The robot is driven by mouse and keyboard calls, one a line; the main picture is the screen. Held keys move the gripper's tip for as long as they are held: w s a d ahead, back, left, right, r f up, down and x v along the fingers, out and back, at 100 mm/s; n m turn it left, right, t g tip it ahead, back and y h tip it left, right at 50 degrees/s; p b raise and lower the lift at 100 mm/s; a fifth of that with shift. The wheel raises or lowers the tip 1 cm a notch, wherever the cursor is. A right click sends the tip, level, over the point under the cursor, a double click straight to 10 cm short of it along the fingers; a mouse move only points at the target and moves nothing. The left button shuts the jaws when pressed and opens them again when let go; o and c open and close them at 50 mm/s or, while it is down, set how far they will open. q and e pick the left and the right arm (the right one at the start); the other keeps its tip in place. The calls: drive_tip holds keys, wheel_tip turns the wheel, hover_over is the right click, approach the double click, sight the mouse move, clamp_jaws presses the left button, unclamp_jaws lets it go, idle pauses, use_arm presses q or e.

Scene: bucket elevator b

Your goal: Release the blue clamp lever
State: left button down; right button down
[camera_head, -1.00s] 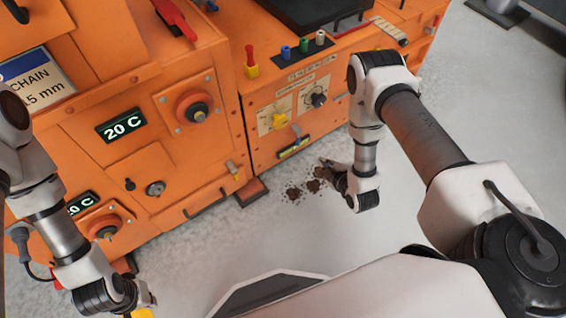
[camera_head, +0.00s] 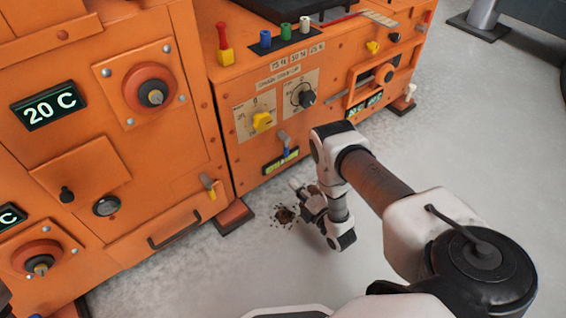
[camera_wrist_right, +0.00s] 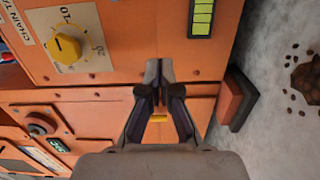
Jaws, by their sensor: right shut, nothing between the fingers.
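The blue clamp lever (camera_head: 286,150) is small, with a grey upper part and a blue tip. It sits on the lower front of the right orange machine, just above the green-lit display. I cannot make it out in the right wrist view. My right gripper (camera_head: 298,187) is low in front of that machine, below the lever and apart from it in the picture. It is shut and empty; its closed fingers also show in the right wrist view (camera_wrist_right: 158,72). A yellow-tipped lever (camera_head: 208,186) sits on the neighbouring orange machine. My left gripper is out of view.
Yellow knob (camera_head: 262,121) and black knob (camera_head: 306,97) are above the blue lever. The green-lit display (camera_head: 281,162) is below it. A brown spill (camera_head: 285,215) lies on the grey floor by a machine foot (camera_head: 234,217).

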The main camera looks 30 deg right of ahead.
drive_tip(key=shift+w, duration=0.1)
drive_tip(key=w+d+b, duration=0.3)
drive_tip(key=w+b, duration=0.5)
drive_tip(key=w, duration=0.3)
drive_tip(key=shift+d, duration=0.25)
drive_tip(key=shift+s, duration=0.1)
